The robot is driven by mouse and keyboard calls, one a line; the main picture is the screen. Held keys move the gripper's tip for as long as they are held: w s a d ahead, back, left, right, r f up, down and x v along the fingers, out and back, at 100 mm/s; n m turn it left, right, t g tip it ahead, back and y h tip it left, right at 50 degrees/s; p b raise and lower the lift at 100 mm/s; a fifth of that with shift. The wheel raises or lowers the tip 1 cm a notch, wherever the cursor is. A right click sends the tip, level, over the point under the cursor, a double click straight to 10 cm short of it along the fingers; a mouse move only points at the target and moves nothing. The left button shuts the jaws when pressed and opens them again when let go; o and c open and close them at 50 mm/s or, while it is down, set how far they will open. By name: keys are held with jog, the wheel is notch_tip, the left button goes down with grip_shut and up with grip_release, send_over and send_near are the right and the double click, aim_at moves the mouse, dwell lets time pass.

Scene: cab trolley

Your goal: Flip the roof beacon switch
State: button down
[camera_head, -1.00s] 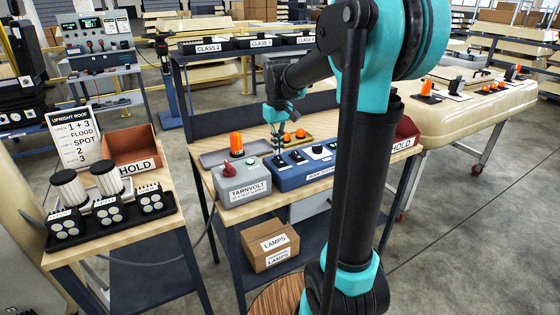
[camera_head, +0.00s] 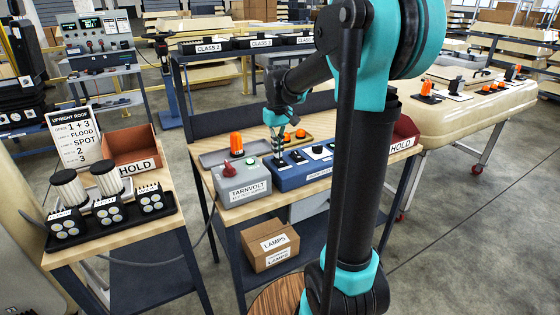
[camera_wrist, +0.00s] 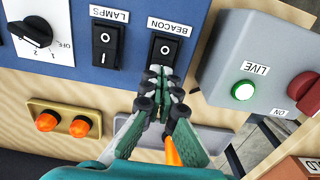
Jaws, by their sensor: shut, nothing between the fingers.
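The beacon switch (camera_wrist: 164,50) is a black rocker under a white BEACON label (camera_wrist: 169,27) on the blue panel (camera_head: 291,181). Its end marked O shows in the wrist view; its other end is hidden behind my fingertips. My gripper (camera_wrist: 160,73) is shut and empty, its tips over that hidden end. I cannot tell whether they touch the rocker. In the head view my gripper (camera_head: 278,154) points down at the left part of the panel. The roof beacon itself I cannot single out; an orange beacon lamp (camera_head: 236,144) stands behind the grey box.
A LAMPS rocker (camera_wrist: 107,45) and a rotary knob (camera_wrist: 31,32) sit beside the beacon switch. The grey TARNVOLT box (camera_head: 243,183), with a lit green LIVE light (camera_wrist: 243,90) and red knob (camera_head: 229,169), stands close by. Two orange lamps (camera_wrist: 79,126) lie on a tan plate.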

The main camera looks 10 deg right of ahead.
jog(key=shift+f, duration=0.25)
jog(key=shift+r, duration=3.5)
jog(key=shift+s, duration=0.15)
